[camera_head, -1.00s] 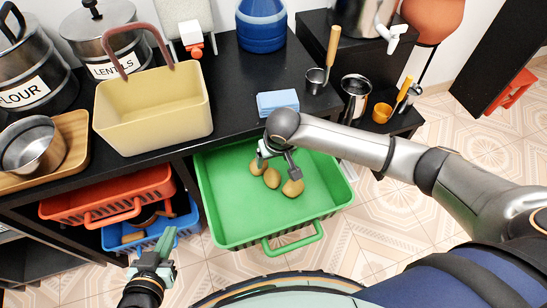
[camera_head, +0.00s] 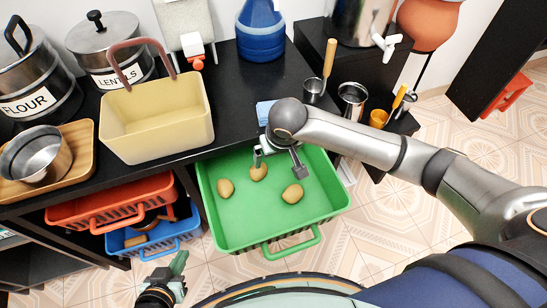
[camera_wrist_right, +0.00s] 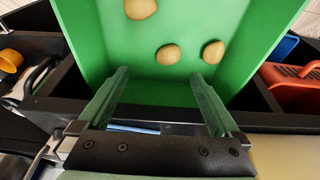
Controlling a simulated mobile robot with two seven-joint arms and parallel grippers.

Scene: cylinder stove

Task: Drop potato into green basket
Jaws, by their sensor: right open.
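The green basket (camera_head: 245,232) is pulled out below the black counter, and three brown potatoes lie apart on its floor. One potato (camera_head: 225,189) is at the left, one (camera_head: 259,172) is near the back under my right gripper, and one (camera_head: 292,193) is to the right. My right gripper (camera_head: 278,167) is open and empty above the back of the basket. The right wrist view shows its two fingers apart (camera_wrist_right: 160,82) with the potatoes beyond them (camera_wrist_right: 168,54). My left gripper (camera_head: 174,270) is low at the bottom left, away from the basket; its jaw opening is unclear.
An orange basket (camera_head: 112,201) and a blue basket (camera_head: 150,238) sit on the shelf to the left. A cream basket with a handle (camera_head: 155,125), pots and a blue jug (camera_head: 261,40) stand on the counter. A blue sponge (camera_head: 264,112) is partly behind my right arm.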

